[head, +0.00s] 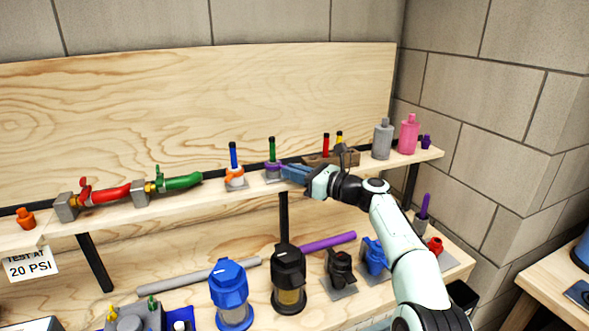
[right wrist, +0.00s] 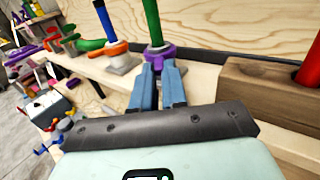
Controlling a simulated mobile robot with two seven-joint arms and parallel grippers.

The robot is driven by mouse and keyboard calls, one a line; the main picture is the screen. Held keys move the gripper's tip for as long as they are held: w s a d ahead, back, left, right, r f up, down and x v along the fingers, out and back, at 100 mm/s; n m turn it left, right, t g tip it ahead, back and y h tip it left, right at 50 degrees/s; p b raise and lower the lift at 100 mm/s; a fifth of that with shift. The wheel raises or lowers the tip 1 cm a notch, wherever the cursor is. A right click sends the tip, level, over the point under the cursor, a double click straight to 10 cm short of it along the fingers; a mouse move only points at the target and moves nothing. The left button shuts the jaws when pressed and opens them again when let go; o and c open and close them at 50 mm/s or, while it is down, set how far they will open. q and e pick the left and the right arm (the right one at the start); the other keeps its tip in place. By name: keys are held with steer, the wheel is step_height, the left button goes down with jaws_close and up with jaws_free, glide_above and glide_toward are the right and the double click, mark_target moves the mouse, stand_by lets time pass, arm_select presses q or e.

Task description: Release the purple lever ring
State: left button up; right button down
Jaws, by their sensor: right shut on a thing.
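The purple lever ring (head: 271,166) sits around the base of an upright green stem (head: 272,148) on the upper shelf. It also shows in the right wrist view (right wrist: 160,52), with the green stem (right wrist: 152,20) rising through it. My right gripper (head: 287,171) reaches in from the right. Its blue fingers (right wrist: 158,72) are shut on the ring's near side, and the tips hide the part they grip. My left gripper is in neither view.
A blue stem with an orange ring (head: 235,177) stands just left. A wooden block (head: 345,158) with red and yellow stems is close on the right, behind my gripper. Grey (head: 382,140) and pink (head: 408,135) bottles stand further right. Filter housings (head: 288,275) fill the lower shelf.

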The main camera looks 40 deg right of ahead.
steer(key=c, duration=1.2)
jaws_free()
steer(key=shift+w, duration=0.1)
steer(key=shift+o, duration=0.2)
steer(key=b+v, duration=0.1)
steer(key=v, duration=1.2)
steer(key=shift+s, duration=0.25)
steer(key=shift+f, duration=0.1)
